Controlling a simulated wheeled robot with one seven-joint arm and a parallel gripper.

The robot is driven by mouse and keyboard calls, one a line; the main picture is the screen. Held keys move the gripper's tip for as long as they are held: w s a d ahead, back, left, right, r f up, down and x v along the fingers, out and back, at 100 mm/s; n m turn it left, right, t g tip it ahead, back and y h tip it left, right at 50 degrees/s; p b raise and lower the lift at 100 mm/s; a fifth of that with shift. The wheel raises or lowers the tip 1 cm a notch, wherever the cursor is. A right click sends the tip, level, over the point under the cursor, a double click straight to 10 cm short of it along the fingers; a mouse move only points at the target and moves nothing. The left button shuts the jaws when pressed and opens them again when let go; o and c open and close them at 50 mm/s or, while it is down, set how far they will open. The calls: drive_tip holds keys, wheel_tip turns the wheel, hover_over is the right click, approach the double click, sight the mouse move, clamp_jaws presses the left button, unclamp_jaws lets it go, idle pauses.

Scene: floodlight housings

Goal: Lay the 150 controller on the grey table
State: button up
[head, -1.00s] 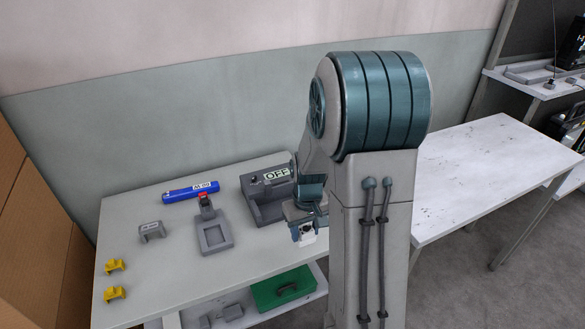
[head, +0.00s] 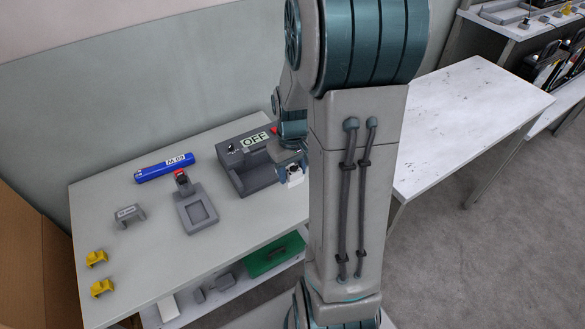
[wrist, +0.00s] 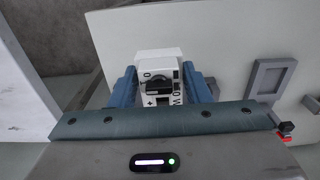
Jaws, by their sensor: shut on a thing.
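My gripper (wrist: 160,90) is shut on a small white controller (wrist: 162,66) with a dark knob, a plus mark and black lettering, only partly readable. In the head view the white controller (head: 295,174) hangs just right of the grey box marked OFF, and my arm hides most of my gripper. The light grey table (head: 130,270) lies below and to the left, holding several parts. The wrist view also shows a pale table top beyond the fingers. I cannot tell the controller's height above it.
A green case (head: 272,258) sits below. A scuffed whitish table (head: 470,125) at right is bare.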

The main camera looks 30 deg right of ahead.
drive_tip(key=shift+f+b, duration=3.7)
drive_tip(key=shift+f, duration=1.05)
drive_tip(key=shift+f+b, duration=1.2)
drive_tip(key=shift+f, duration=0.3)
drive_tip(key=o, duration=1.2)
drive_tip(key=shift+r, duration=0.1)
wheel_tip(320, 180, up, 14)
drive_tip(key=shift+f+p, duration=0.15)
drive_tip(key=shift+p, duration=0.5)
drive_tip(key=s+a+r+t+p, duration=0.2)
drive_tip(key=s+a+r, duration=0.4)
drive_tip(key=s+a, duration=0.4)
drive_tip(key=shift+s+a+m+t+p, duration=0.35)
drive_tip(key=shift+a+p, duration=0.25)
drive_tip(key=shift+a, duration=0.35)
